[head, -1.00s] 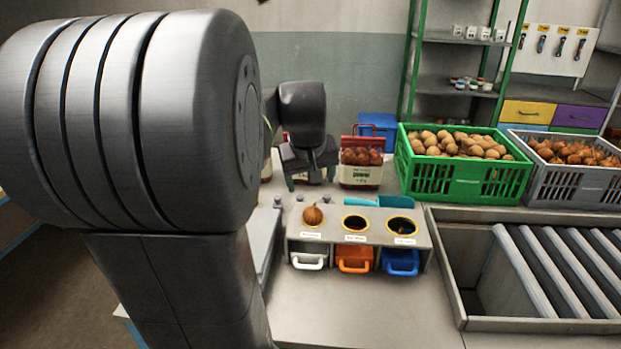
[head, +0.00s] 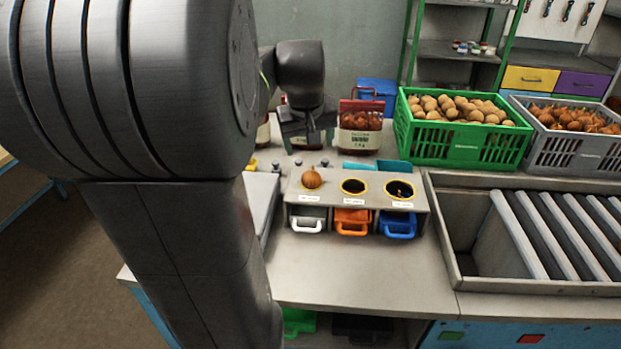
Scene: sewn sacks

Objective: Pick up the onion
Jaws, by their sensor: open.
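In the head view an orange-brown onion (head: 312,178) sits on the left hole of a grey sorting box (head: 332,201), covering that hole. My gripper (head: 307,145) hangs behind and above the onion, pointing down, apart from it. It is open, and nothing shows between its fingers. More onions (head: 569,117) lie in a grey crate at the right.
The box's other two holes have yellow rims; white, orange and blue drawers (head: 351,228) stick out below. A red-topped sack (head: 360,130) stands just right of my gripper. A green crate (head: 459,149) of potatoes and a roller tray (head: 452,262) lie right. The front counter is clear.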

